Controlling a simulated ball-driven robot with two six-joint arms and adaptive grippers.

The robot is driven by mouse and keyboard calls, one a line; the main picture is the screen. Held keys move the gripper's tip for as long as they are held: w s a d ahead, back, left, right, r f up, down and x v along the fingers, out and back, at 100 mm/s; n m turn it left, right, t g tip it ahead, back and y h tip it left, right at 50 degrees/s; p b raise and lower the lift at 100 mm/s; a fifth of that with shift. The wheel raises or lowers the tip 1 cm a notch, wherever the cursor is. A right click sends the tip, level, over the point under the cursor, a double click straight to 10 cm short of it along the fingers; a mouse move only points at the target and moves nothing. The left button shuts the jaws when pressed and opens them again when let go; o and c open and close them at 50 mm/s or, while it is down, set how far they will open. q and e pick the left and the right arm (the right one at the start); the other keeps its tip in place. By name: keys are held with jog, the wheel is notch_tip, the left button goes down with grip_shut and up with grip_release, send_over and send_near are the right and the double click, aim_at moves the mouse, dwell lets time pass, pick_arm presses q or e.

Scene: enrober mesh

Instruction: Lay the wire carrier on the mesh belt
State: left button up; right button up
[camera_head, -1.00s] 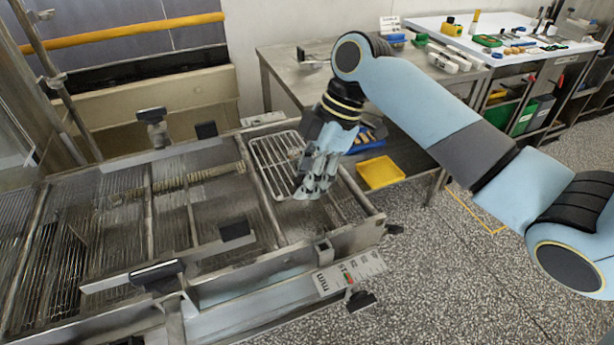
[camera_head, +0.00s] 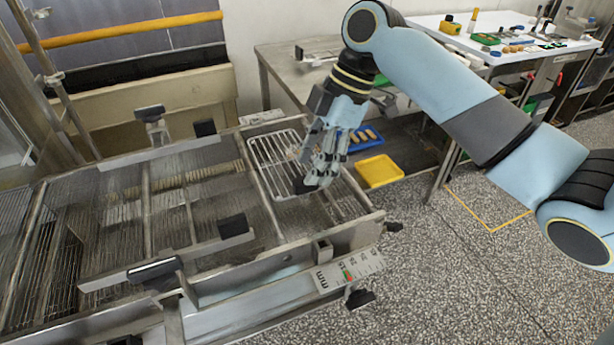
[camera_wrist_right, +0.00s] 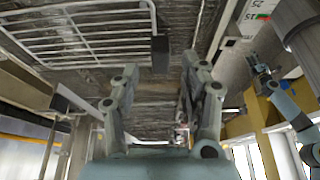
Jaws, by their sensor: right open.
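The wire carrier (camera_head: 272,152), a pale wire grid, appears to lie flat on the mesh belt (camera_head: 215,205) at the right end of the conveyor. It also shows at the upper left of the right wrist view (camera_wrist_right: 85,38), with a black block (camera_wrist_right: 160,53) at its end. My right gripper (camera_head: 320,182) is open just right of the carrier's near right end, fingers pointing down. In the wrist view its fingers (camera_wrist_right: 158,85) are spread with nothing between them. The fingers partly hide the carrier's right side in the head view. A small blue arm, probably my left (camera_wrist_right: 285,100), shows at the right; its gripper's state is unclear.
Metal rails and dark clamps (camera_head: 233,226) cross the conveyor. A ruler plate (camera_head: 350,270) sits on its front edge. A yellow tray (camera_head: 380,171) and a blue tray (camera_head: 362,138) lie right of the gripper. A steel table (camera_head: 290,65) stands behind. The floor at right is open.

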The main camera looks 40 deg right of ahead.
jog(key=v, duration=0.8)
jog(key=shift+b, duration=0.35)
jog(key=shift+s+f, duration=0.1)
jog(key=shift+s, duration=0.05)
